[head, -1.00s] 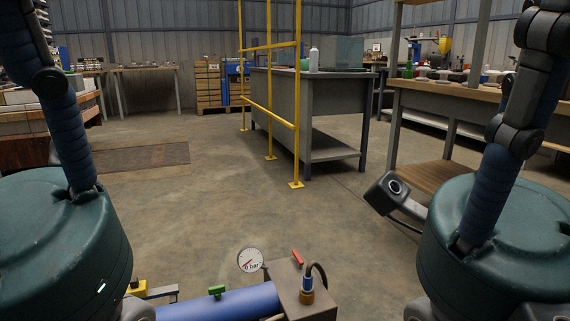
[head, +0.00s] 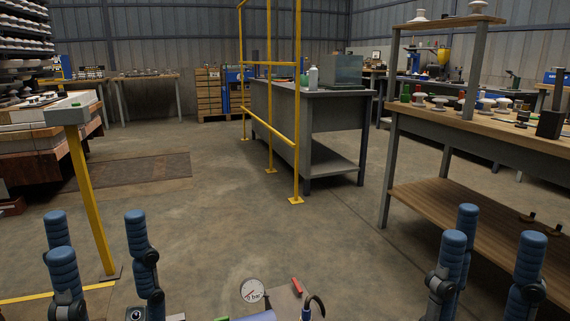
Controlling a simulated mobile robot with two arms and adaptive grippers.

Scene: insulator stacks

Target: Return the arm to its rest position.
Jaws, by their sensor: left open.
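My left gripper (head: 90,238) is at the lower left of the head view, its blue ribbed fingers pointing up. The fingers stand apart with nothing between them, so it is open. My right gripper (head: 490,240) is at the lower right, also fingers up, spread and empty. Both are low and close to me, over the floor, with their palms largely cut off by the bottom edge. The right gripper appears in front of the wooden workbench (head: 455,105); whether it is near the bench's lower shelf I cannot tell.
A yellow post (head: 88,190) stands behind the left gripper. A yellow railing (head: 270,115) and a grey table (head: 336,108) stand ahead. Insulators and tools lie on the right bench. A pressure gauge (head: 252,291) shows at bottom centre. The middle floor (head: 215,215) is clear.

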